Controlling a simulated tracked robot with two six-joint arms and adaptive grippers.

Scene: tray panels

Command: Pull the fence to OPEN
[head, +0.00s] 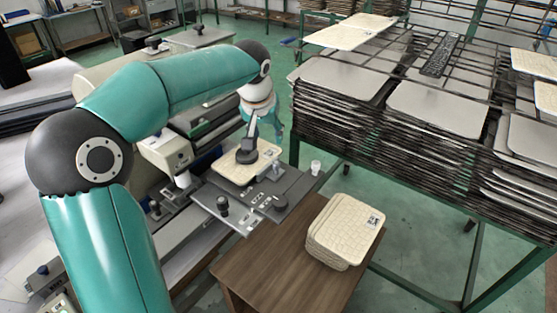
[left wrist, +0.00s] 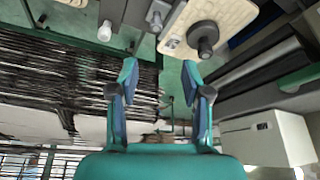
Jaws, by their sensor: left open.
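A machine bed (head: 222,230) of grey metal plates stands at the picture's middle in the head view. It carries a cream panel (head: 232,172) with a dark round-footed knob (head: 247,152) on it. A second dark knob (head: 222,204) stands on the front plate. Which part is the fence, and any OPEN mark, I cannot make out. My left gripper (head: 277,122) hangs behind the panel, apart from it. In the left wrist view the left gripper (left wrist: 160,78) is open and empty, with the knob (left wrist: 203,38) and panel (left wrist: 229,20) beyond its fingertips. My right gripper is not seen.
A stack of cream panels (head: 343,232) sits on a wooden table (head: 258,268) in front. A small white cup (head: 316,167) stands at the bed's right end. A green-framed rack (head: 375,178) with stacked trays fills the right. Grey stamping machines (head: 165,150) stand left of the bed.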

